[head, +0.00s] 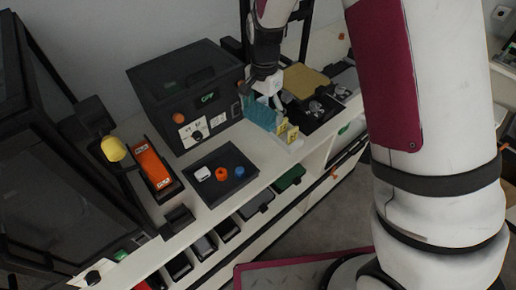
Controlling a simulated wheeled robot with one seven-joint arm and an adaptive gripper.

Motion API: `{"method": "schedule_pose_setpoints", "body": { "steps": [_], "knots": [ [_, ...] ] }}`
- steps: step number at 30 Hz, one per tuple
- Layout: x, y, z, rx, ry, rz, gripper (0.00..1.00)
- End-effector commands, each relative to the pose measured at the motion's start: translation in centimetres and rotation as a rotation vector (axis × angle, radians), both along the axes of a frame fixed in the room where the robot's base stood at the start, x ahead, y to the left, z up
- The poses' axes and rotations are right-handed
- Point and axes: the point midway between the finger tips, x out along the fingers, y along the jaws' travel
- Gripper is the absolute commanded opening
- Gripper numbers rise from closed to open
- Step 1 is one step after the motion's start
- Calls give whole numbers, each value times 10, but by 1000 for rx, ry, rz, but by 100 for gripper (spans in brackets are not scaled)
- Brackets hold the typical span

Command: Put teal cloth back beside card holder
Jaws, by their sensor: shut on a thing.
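My gripper (270,90) reaches down at the right side of the dark box machine, above the counter. It is shut on the teal cloth (259,115), which hangs below the fingers. Whether the cloth's lower edge touches the counter I cannot tell. Small yellow cards (285,130) stand just right of the cloth, close to the counter's front edge. They look like the card holder, partly hidden by the cloth and gripper.
A dark box machine (186,85) stands behind left. A black tray (218,170) holds small white, blue and orange-red items. An orange block (151,165) lies further left. A tan board (306,82) and dark trays are at right. Bins (288,180) fill the shelf below.

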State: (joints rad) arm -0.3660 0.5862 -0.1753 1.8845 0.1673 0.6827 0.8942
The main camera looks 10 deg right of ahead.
Motion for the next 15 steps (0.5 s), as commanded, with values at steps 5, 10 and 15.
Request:
{"method": "schedule_pose_setpoints", "body": {
  "steps": [5, 10, 15],
  "knots": [
    [-15, 12, -11, -5, -1, -124, 60],
    [-20, 15, -21, -7, 0, -174, 60],
    [-21, 15, -51, -8, 2, -178, 60]
  ]
}}
